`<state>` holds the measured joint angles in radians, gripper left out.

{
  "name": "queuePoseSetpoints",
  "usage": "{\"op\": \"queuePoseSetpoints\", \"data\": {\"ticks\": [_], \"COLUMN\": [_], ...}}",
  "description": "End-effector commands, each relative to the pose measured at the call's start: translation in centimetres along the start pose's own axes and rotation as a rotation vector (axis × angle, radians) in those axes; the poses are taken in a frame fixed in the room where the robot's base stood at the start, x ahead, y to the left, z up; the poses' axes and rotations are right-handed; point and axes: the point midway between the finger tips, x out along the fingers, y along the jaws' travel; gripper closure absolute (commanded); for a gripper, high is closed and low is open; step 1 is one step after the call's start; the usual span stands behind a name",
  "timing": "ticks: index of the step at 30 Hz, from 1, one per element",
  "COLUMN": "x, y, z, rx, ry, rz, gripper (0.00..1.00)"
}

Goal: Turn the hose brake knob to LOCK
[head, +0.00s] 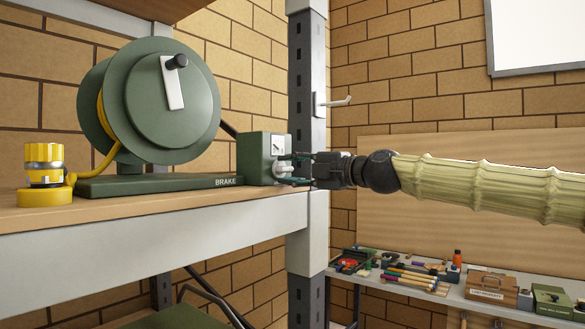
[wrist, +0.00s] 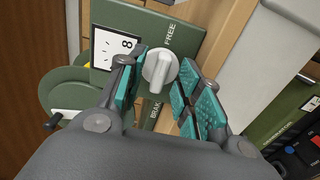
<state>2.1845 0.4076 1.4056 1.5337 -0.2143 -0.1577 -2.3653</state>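The brake knob (wrist: 160,70) is white and round with a raised grip bar, on the face of a green brake box (head: 257,158). In the wrist view the word FREE is printed to its upper right; no LOCK label is visible. The bar lies roughly up-down in that picture, its long end toward the bottom. My gripper (head: 288,167) is at the box face, its teal-padded fingers apart on either side of the knob. In the wrist view, the fingers (wrist: 163,62) do not visibly clamp the bar. In the head view the fingers partly cover the knob (head: 284,170).
A green hose reel (head: 150,100) with a crank stands left on the shelf (head: 150,212), beside a yellow hose connector (head: 44,165). A grey upright post (head: 307,240) with a hook is just behind my gripper. A tool-covered bench (head: 455,292) is at lower right.

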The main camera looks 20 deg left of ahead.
Motion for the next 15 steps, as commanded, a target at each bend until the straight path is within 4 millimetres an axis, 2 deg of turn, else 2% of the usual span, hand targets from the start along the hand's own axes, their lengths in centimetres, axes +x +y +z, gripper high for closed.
{"op": "queuePoseSetpoints", "data": {"ticks": [4,5,10,15], "x": [-0.02,-0.02,-0.04,-0.05], "y": [-0.02,-0.02,-0.02,-0.03], "z": [0.02,0.02,0.02,0.02], "rx": [0.0,0.0,0.0,0.001], "ry": [0.0,0.0,0.0,0.0], "rz": [0.0,0.0,0.0,0.0], "gripper": [0.65,0.69,1.0,1.0]}}
